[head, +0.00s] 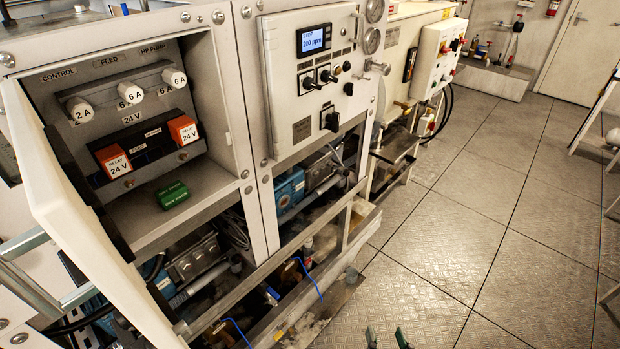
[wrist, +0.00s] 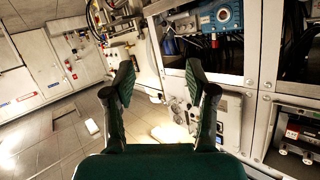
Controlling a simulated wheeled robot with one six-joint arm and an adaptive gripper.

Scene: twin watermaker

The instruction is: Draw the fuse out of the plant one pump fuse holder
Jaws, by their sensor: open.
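An open cabinet at the left of the head view holds a row of white fuse holder caps. One cap (head: 80,110) is marked 2 A under CONTROL. The middle cap (head: 130,93) is marked 6 A under FEED, and the right cap (head: 175,78), also marked 6 A, is under HP PUMP. All caps are seated in their strip; any fuses inside are hidden. My gripper (head: 387,338) shows only its fingertips at the bottom edge, low and well right of the cabinet. In the wrist view my gripper (wrist: 160,72) is open and empty.
The cabinet door (head: 85,235) stands open at the left. Two orange relays (head: 183,130) sit below the caps, and a green block (head: 172,195) lies on the cabinet floor. A control panel (head: 312,80) is right of the cabinet. The floor (head: 480,230) at right is mostly clear.

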